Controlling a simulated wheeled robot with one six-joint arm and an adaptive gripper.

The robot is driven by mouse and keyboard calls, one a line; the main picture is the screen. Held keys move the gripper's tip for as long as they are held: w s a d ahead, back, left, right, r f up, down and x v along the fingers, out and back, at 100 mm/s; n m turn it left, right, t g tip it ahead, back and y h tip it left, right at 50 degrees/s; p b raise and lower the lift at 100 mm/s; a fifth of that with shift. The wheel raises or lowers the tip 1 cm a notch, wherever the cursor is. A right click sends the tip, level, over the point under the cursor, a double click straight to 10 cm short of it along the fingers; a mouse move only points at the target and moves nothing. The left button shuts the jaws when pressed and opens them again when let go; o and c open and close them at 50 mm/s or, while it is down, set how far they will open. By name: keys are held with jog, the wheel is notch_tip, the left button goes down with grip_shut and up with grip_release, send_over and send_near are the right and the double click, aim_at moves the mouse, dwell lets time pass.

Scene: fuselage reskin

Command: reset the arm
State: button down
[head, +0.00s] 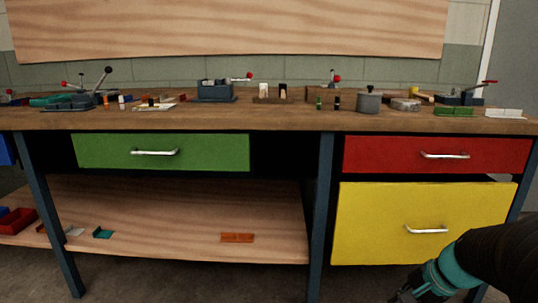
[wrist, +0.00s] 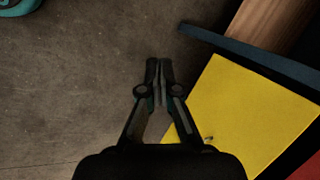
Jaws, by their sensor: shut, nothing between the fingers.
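My gripper (wrist: 160,64) shows in the wrist view with its two fingers close together and nothing between them. It hangs over the bare grey floor, beside the yellow drawer front (wrist: 235,110). In the head view my arm reaches in at the lower right, in front of the yellow drawer (head: 400,215). The gripper's fingers are not clearly visible there.
The workbench (head: 290,121) carries clamps, a vise (head: 216,91) and several small parts. Below it are a green drawer (head: 200,153), a red drawer (head: 400,154) and a wooden shelf (head: 180,220). The floor (wrist: 70,110) left of my gripper is clear.

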jog(key=s+a+r+n+t+h+p, duration=0.1)
jog(key=s+a+r+n+h+p, duration=0.2)
jog(key=s+a+r+n, duration=0.9)
jog(key=s+a+r+p, duration=0.1)
jog(key=p, duration=0.2)
jog(key=shift+r+h, duration=0.3)
jog(key=shift+a, duration=0.1)
